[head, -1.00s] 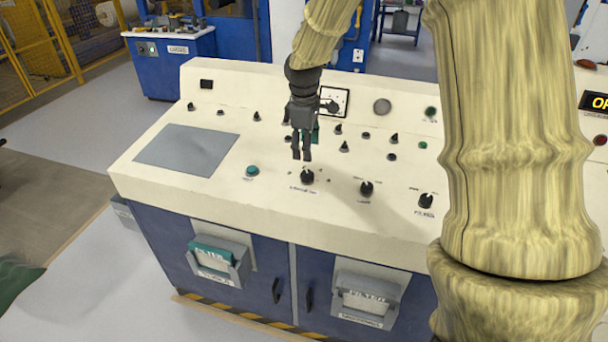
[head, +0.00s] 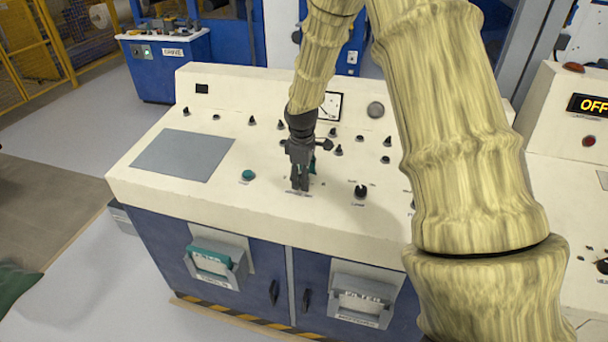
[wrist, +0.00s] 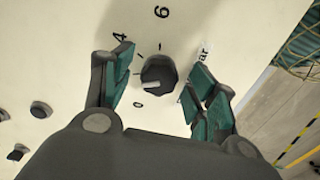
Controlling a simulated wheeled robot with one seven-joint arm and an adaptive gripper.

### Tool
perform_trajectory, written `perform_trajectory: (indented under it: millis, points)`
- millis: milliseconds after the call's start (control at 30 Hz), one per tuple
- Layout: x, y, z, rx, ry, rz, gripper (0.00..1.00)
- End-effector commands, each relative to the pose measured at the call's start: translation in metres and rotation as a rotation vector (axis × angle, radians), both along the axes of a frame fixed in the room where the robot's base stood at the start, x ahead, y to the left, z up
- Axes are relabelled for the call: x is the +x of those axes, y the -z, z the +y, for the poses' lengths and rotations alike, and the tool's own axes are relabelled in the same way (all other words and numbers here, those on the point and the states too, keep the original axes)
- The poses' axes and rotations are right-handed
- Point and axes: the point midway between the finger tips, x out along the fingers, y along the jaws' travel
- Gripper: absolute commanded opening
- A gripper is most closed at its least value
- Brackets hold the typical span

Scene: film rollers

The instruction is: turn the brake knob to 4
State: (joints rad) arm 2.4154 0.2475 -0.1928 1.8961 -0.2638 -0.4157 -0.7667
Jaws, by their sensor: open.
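A round dark knob (wrist: 158,73) with a pale pointer mark sits on the cream panel in the wrist view. The pale mark lies on the side toward the 0. A label beside the knob is mostly covered by a finger, so I cannot read its name. My gripper (wrist: 160,88) is open, with its teal-padded fingers on either side of the knob, and contact is not clear. In the head view my gripper (head: 300,188) points down at the panel and hides this knob.
Another dark knob (head: 361,191) stands to the right, and a teal button (head: 248,175) to the left. Several small knobs line the panel behind my gripper. A flat grey plate (head: 183,155) lies at the panel's left.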

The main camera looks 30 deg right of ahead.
Motion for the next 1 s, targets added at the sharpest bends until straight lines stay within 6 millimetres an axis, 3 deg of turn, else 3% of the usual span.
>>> perform_trajectory:
  millis: [333, 600, 1000]
  points:
    - [0.0002, 0.003, 0.0001, 0.0, 0.0, 0.0, 0.58]
    - [0.0001, 0.0028, 0.0, 0.0, 0.0, 0.0, 0.12]
    - [0.0004, 0.0017, 0.0002, 0.002, 0.059, -0.004, 0.12]
